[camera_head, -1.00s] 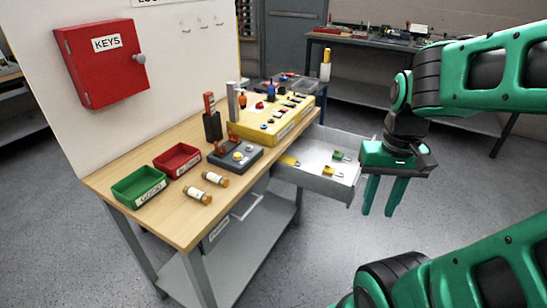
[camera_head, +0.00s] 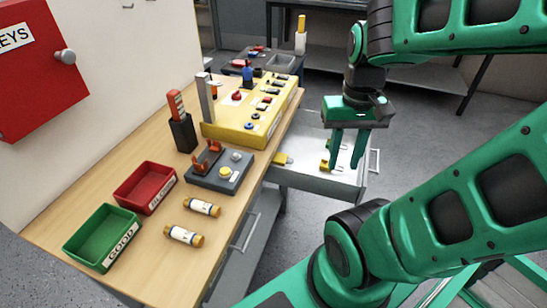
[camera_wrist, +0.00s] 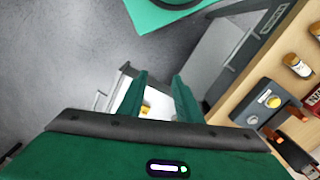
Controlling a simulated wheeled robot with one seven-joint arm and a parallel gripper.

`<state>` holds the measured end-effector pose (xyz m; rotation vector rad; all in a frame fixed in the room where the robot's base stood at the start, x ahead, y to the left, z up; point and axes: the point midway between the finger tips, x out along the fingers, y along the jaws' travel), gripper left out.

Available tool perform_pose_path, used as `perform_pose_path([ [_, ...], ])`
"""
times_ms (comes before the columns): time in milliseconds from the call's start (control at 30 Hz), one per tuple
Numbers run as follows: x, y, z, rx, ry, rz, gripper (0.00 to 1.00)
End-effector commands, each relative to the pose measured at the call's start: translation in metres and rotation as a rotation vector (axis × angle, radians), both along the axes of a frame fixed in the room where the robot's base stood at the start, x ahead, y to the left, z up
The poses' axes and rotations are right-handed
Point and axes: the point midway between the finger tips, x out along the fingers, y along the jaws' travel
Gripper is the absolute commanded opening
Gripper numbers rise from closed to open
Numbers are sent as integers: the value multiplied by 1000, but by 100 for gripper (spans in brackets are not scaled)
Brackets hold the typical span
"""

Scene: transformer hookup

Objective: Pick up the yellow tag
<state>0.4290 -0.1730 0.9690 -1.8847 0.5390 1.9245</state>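The open drawer (camera_head: 310,182) holds small tags. One yellow tag (camera_head: 283,159) lies near the drawer's left side, by the table. Another yellow piece (camera_head: 325,166) shows just left of my gripper's left finger. My gripper (camera_head: 345,164) points down over the drawer, fingers apart, with nothing seen held. In the wrist view, a yellow piece (camera_wrist: 146,107) shows between the fingers (camera_wrist: 158,88), beyond the palm; I cannot tell which tag it is. The green tag seen earlier is hidden or merged with the green fingers.
The wooden table (camera_head: 150,240) carries a yellow panel box (camera_head: 245,125), a grey switch box (camera_head: 220,172), a red bin (camera_head: 145,187), a green bin (camera_head: 102,238) and two fuses. A red key cabinet (camera_head: 25,75) hangs at left. Floor right of the drawer is clear.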

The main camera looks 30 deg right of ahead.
Motion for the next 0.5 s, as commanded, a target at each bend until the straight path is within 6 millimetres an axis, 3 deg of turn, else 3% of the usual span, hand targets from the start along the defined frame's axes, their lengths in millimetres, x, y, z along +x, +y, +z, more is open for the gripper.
perform_pose_path([
  [33,0,0,0,0,0,0,34],
  [167,-8,-1,5,-2,-15,20,62],
  [233,1,-4,4,-5,-20,61,62],
  [367,36,-11,-4,-11,-38,215,62],
  [500,87,-22,-19,-7,-80,449,62],
])
